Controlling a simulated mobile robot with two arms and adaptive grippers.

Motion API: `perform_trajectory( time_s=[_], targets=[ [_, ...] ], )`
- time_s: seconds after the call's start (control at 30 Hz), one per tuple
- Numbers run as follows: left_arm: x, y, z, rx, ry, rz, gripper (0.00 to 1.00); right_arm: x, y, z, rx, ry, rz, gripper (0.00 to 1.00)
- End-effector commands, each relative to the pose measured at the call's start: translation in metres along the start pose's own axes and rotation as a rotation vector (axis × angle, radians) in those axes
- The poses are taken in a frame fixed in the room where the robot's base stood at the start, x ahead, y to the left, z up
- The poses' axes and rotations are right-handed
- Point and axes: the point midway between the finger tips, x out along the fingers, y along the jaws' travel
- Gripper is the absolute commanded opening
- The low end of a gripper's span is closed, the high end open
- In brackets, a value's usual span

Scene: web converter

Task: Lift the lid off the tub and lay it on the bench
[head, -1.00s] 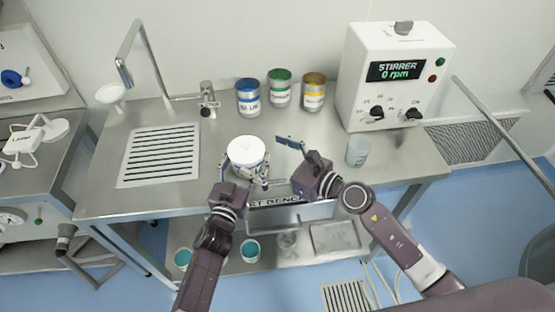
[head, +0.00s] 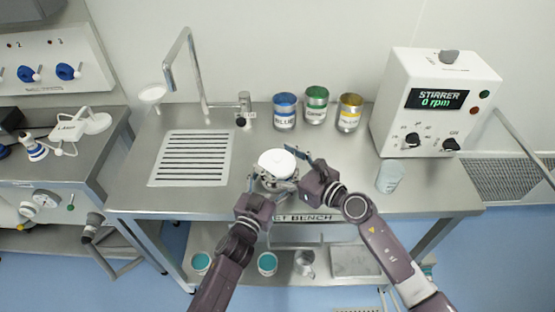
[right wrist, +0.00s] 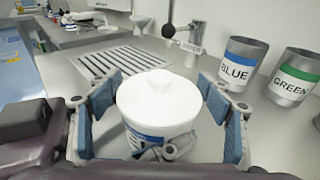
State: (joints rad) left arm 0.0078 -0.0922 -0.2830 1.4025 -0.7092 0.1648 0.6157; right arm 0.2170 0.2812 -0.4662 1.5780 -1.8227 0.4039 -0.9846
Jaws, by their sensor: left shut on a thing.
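The tub (right wrist: 150,143) stands on the bench (head: 440,195) near its front edge, with a white knobbed lid (head: 277,162) seated on top. My left gripper (head: 270,184) is shut on the tub's body below the lid; its grey fingers show against the tub's front in the right wrist view. My right gripper (head: 304,166) is open at the right of the tub. In the right wrist view the lid (right wrist: 158,100) appears between its blue-padded fingers, with gaps at both sides. The fingers hide part of the tub in the head view.
Blue (head: 285,112), green (head: 316,106) and yellow (head: 350,113) labelled cans stand behind. The stirrer box (head: 400,115) and a translucent cup (head: 389,177) are at the right. A drain grille (head: 192,158) and tap lie left.

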Motion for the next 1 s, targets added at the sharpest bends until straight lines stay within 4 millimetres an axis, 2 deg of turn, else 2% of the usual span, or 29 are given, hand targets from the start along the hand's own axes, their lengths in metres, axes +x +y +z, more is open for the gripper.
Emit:
perform_trajectory(
  time_s=[0.03,0.23,1.0],
  targets=[
    [0.0007,0.0004,-0.0024,0.000,0.005,0.001,0.22,-0.0001,0.0001,0.0000,0.000,0.000,0.000,0.63],
    [0.0007,0.0005,-0.0024,0.000,0.005,0.001,0.22,-0.0002,0.0002,0.0000,0.000,0.000,0.000,0.42],
    [0.0006,0.0003,-0.0022,0.000,0.004,0.001,0.22,-0.0006,0.0004,0.0038,0.001,-0.001,0.002,0.42]
  ],
)
